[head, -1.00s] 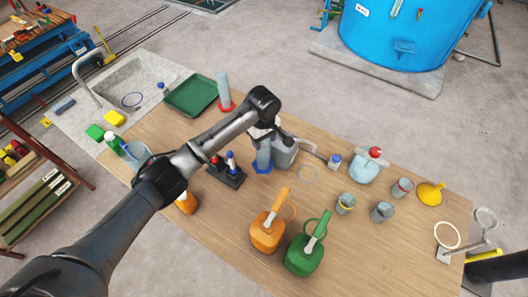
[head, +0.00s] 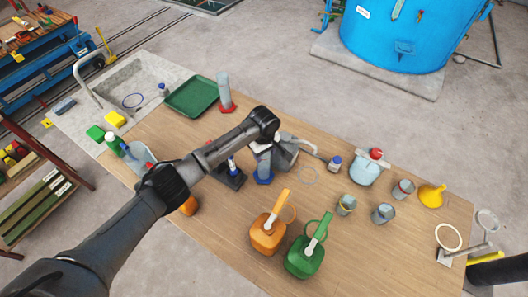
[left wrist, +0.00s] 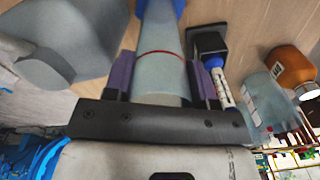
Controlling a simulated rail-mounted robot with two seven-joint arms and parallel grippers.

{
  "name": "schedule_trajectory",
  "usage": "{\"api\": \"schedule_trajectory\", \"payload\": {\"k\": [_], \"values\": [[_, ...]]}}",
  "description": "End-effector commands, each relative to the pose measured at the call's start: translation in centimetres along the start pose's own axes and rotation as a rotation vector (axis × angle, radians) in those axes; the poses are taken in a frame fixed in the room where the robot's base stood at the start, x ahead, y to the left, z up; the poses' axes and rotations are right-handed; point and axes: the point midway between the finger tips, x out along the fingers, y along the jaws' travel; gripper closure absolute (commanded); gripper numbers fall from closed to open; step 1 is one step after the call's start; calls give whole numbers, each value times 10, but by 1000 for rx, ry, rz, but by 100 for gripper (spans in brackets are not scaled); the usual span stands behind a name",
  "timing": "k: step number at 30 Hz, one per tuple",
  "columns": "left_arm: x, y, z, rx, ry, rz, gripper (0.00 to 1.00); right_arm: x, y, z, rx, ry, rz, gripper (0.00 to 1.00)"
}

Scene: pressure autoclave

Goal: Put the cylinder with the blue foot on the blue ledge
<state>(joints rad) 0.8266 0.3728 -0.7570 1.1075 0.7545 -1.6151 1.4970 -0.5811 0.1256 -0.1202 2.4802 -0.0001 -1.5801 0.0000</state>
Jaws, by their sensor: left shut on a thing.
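The cylinder with the blue foot (head: 264,167) is at the middle of the table, upright or nearly so. My left gripper (head: 264,146) is shut on it near its top, partly hidden by my wrist. In the left wrist view, the cylinder (left wrist: 162,50) runs between the two purple-padded fingers (left wrist: 160,82), with a red line around it. Whether its foot touches the table is unclear. A small blue ledge (head: 404,48) juts from the side of the big blue vessel, beyond the table. My right gripper does not show.
Close by stand a grey jug (head: 285,153), a marker holder (head: 230,178), and orange (head: 267,236) and green (head: 304,260) cans. A red-footed cylinder (head: 224,90) stands beside a green tray (head: 192,97). A flask (head: 364,172) and beakers are to the right. Floor separates table and vessel.

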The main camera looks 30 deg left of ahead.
Motion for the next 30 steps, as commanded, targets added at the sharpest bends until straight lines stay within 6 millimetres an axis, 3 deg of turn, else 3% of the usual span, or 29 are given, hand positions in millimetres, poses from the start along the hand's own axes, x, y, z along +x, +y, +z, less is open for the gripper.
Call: {"api": "schedule_trajectory", "payload": {"k": [5, 6, 13, 22, 30], "values": [[3, 0, 1, 0, -1, -1, 86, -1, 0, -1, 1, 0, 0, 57], [3, 0, 0, 0, -1, 0, 45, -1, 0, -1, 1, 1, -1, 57], [3, 0, 0, 0, 0, 0, 24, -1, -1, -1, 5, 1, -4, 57], [0, 0, -1, 0, 1, 1, 24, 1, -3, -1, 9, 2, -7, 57], [-40, 1, 0, 0, 1, 3, 24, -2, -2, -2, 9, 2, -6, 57]]}}
